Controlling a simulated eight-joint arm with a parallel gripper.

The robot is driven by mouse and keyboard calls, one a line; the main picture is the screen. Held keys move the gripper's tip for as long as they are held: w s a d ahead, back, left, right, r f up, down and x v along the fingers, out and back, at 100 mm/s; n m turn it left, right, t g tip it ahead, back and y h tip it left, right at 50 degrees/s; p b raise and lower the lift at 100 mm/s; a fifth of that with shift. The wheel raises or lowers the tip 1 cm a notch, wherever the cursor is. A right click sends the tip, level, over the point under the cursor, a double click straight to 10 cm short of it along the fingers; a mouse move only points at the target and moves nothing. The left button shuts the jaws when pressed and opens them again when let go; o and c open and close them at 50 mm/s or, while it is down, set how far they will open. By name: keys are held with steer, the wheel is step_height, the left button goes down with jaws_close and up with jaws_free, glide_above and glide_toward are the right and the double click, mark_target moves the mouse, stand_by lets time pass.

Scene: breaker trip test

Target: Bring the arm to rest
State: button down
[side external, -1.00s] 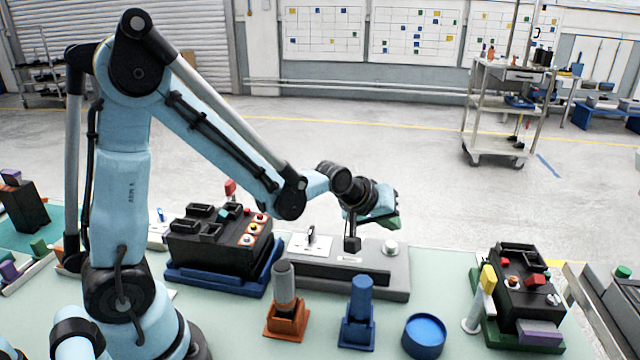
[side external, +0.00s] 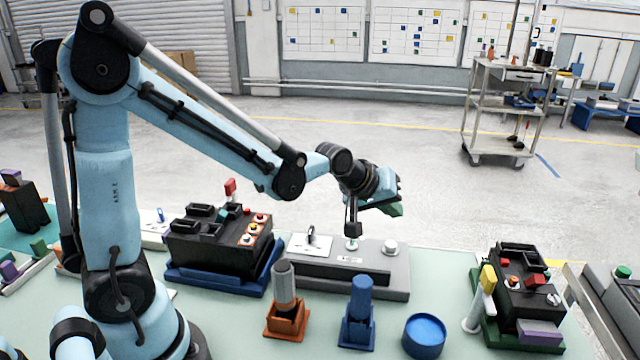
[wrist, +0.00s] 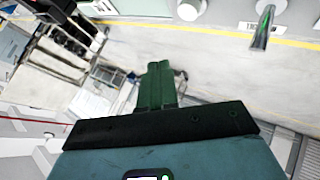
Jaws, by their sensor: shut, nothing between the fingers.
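My gripper (side external: 392,209) is above the grey console (side external: 402,278) in the side external view. Its green fingers point outward, away from the bench, with a light blue body behind them. In the wrist view the green fingers (wrist: 158,72) lie side by side, shut, with nothing between them. A dark block on a stem hangs under my wrist, above a small pale green-and-white fitting on the console. A white plate with a small lever (side external: 312,239) is at the console's left and a white knob (side external: 390,247) at its right.
A black breaker box (side external: 220,250) stands on a blue base at left, and another black unit (side external: 522,285) at right. An orange holder (side external: 287,318), a blue holder (side external: 358,325) and a blue round container (side external: 424,337) stand in front. Space above the bench is open.

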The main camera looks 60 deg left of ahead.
steer(key=s+r+m+g, duration=0.2)
steer(key=s+m, duration=0.6)
steer(key=s, duration=1)
steer(key=shift+r, duration=0.25)
